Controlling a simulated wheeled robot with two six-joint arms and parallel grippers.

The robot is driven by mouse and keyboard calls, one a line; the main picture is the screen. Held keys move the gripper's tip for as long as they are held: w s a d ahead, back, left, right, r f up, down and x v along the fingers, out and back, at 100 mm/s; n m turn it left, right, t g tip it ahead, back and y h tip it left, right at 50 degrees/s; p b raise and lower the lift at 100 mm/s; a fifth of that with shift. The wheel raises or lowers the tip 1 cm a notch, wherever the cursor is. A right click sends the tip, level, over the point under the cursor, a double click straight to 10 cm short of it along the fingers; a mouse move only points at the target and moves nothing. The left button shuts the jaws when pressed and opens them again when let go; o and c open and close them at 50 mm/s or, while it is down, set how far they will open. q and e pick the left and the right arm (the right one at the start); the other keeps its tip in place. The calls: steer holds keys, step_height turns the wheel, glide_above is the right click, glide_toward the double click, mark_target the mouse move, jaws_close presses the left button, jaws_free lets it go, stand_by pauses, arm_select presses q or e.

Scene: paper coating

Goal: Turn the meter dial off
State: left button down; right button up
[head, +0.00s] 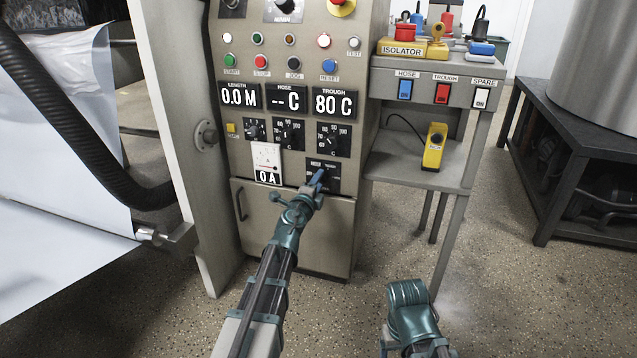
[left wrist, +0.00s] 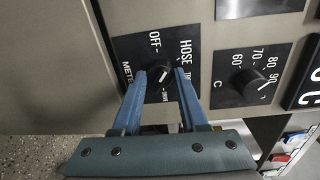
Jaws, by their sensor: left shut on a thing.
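The meter dial (left wrist: 159,75) is a dark round knob with a white mark on a black plate, at the centre of the left wrist view. The plate reads OFF, HOSE and more words partly hidden by a finger. I cannot tell which word the mark points to. In the head view the dial's plate (head: 331,169) is low on the panel's right side. My left gripper (head: 317,181) is at that plate, and its two blue fingers (left wrist: 162,84) are shut on the knob, one on either side. My right arm shows at the bottom, but its fingers do not.
A temperature dial (left wrist: 253,87) sits beside the meter dial. A white meter (head: 267,157) reading 0 A is left of my gripper. A side shelf (head: 395,176) holds a yellow device (head: 434,147). A thick black hose (head: 75,150) hangs at left.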

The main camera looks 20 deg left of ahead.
arm_select(q)
steer(key=shift+a+f+n, duration=0.1)
steer(key=shift+n, duration=3.3)
arm_select(e)
steer(key=shift+f, duration=0.2)
arm_select(q)
steer(key=shift+h, duration=0.3)
steer(key=shift+c, duration=2.2)
jaws_free()
steer(key=shift+s, duration=0.1)
